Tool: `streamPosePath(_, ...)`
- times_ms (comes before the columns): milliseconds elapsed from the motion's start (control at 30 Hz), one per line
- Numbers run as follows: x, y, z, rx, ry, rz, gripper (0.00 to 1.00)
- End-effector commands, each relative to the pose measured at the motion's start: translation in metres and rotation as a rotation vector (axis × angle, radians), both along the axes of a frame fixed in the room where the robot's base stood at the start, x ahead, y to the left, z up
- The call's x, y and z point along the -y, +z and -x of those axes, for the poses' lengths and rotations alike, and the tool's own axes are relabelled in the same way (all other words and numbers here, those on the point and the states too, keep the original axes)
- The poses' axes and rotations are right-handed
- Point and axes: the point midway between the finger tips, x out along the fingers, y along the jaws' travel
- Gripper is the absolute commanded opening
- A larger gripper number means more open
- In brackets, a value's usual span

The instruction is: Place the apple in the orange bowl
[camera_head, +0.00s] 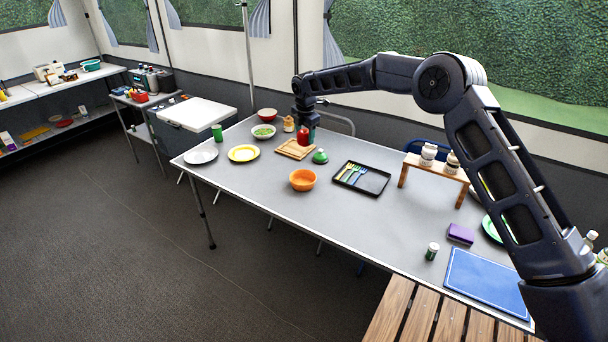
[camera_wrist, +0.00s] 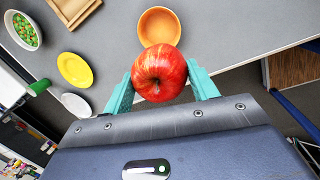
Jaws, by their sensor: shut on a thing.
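A red apple (camera_head: 303,137) is between the teal fingers of my gripper (camera_wrist: 160,76). In the wrist view the apple (camera_wrist: 160,74) fills the gap, with one finger on each side. In the head view my gripper holds it near the back of the grey table, seen just behind the wooden board. The orange bowl (camera_head: 302,181) stands on the table nearer the head camera. In the wrist view the bowl (camera_wrist: 159,23) shows beyond the apple, which covers a bit of its near rim. The apple and bowl are apart in the head view.
A wooden board (camera_head: 294,150) and a green object (camera_head: 320,157) lie between the gripper and bowl in the head view. A black cutlery tray (camera_head: 361,178) is right of the bowl; a yellow plate (camera_head: 243,153) is left. The table (camera_head: 345,220) in front of the bowl is clear.

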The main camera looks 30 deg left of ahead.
Motion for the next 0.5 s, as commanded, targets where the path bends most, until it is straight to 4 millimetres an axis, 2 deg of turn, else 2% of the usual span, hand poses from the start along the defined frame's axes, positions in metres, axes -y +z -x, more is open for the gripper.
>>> streamPosePath(100, 0.0, -0.028, 0.0, -0.001, 0.0, 0.003, 0.33)
streamPosePath(500, 0.001, -0.112, 0.0, -0.001, 0.0, 0.003, 0.33)
